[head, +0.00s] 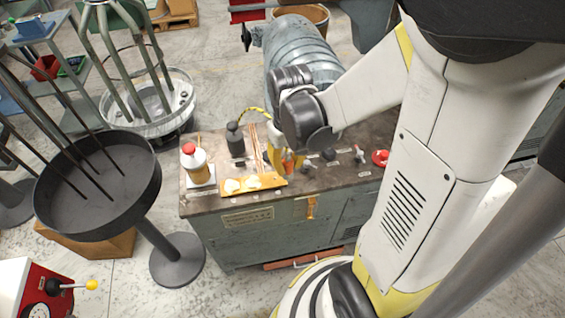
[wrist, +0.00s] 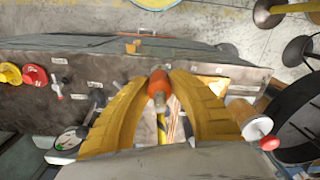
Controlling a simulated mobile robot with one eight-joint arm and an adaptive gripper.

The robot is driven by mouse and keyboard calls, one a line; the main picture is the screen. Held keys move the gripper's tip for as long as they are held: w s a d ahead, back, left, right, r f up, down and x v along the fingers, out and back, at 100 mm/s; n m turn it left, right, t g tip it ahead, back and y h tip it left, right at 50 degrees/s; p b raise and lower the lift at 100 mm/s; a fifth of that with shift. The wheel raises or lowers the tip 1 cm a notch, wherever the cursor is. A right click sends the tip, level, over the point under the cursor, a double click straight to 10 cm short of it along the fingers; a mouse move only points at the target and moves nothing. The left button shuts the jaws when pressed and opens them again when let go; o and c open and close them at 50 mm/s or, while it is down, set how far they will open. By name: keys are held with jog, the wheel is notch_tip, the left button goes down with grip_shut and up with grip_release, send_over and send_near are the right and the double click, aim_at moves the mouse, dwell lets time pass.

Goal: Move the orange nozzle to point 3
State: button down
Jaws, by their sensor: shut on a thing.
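The orange nozzle (wrist: 159,79) is between the two yellow fingertips of my gripper (wrist: 160,88) in the wrist view, with a grey metal part below its orange end. My gripper is shut on it. In the head view my gripper (head: 279,160) is low over the machine's bench top, and a bit of the orange nozzle (head: 287,164) shows beside a finger. I cannot tell whether the nozzle touches the bench. Small white labels (wrist: 95,85) lie on the bench top; their numbers are too small to read, so I cannot tell which is point 3.
The bench (head: 225,201) carries a red-capped bottle (head: 196,163), a dark bottle (head: 235,140), a yellow tray (head: 272,182) with white pieces, and thin copper rods. Small levers (head: 358,153) and a red knob (head: 380,158) stand right of my gripper. A dark round stand (head: 98,180) is left.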

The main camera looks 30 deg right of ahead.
jog(key=shift+w+f+n+b, duration=1)
jog(key=shift+w+f+b, duration=0.3)
jog(key=shift+f, duration=0.35)
jog(key=shift+w+f+n+b, duration=1)
jog(key=shift+w+f+b, duration=0.25)
jog(key=shift+f, duration=0.35)
jog(key=shift+w+f+n+b, duration=1.1)
jog(key=shift+f+b, duration=0.25)
jog(key=shift+f, duration=0.3)
jog(key=shift+f+b, duration=0.6)
jog(key=c, duration=1.2)
grip_release()
jog(key=shift+r, duration=0.15)
